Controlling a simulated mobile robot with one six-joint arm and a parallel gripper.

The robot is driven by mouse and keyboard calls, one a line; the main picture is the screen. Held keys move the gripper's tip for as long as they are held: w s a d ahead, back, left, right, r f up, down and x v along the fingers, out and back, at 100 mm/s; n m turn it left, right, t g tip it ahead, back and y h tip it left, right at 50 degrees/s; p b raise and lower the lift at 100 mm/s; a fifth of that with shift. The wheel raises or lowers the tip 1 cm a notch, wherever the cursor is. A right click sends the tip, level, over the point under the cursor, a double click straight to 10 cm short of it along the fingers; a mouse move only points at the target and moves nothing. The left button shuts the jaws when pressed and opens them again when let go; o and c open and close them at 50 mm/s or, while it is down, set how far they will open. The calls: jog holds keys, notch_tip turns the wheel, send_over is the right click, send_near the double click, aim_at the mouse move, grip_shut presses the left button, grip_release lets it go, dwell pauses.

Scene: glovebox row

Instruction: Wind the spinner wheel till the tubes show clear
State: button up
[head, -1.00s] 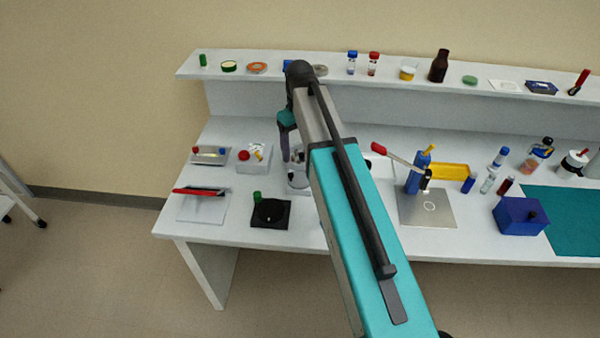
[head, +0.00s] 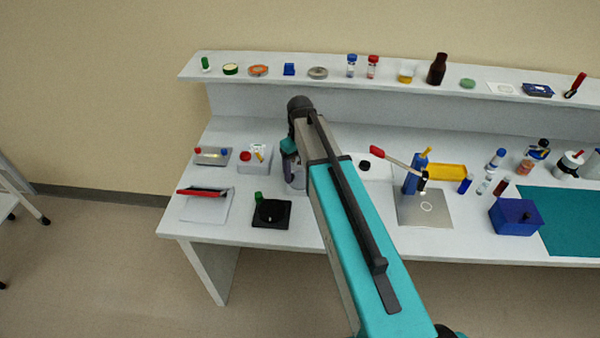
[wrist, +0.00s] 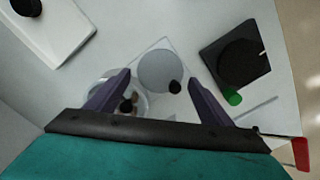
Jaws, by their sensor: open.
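The spinner wheel (wrist: 160,71) is a plain grey disc with a small dark knob (wrist: 175,87) near its rim, seen from above in the wrist view. Beside it on the left is a round, clear-looking bowl (wrist: 138,107) with small dark and brownish bits inside. The bowl is partly covered by a finger, and I cannot make out the tubes' contents. My gripper (wrist: 160,79) is open, its two dark fingers apart on either side of the wheel. I cannot tell whether they touch anything. In the head view my arm hides most of the spinner.
A black square device with a green knob (head: 270,213) stands to the left of my arm. A white pad with a red lever (head: 204,206) lies farther left. A steel plate (head: 424,210) and blue box (head: 514,216) stand to the right. A shelf (head: 210,71) runs along the back.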

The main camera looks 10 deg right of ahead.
aim_at(300, 179)
jog(key=shift+f+p, duration=0.45)
jog(key=shift+f, duration=1.05)
jog(key=c, duration=0.8)
jog(key=shift+m+b, duration=0.3)
jog(key=shift+m, duration=0.1)
jog(key=m+b, duration=0.2)
jog(key=m, duration=0.1)
jog(key=shift+f, duration=0.15)
jog(key=m+b, duration=0.2)
jog(key=m, duration=0.3)
jog(key=shift+m, duration=0.3)
jog(key=m+b, duration=0.1)
jog(key=m, duration=0.3)
jog(key=shift+b, duration=0.4)
jog(key=m+b, duration=0.1)
jog(key=m, duration=0.4)
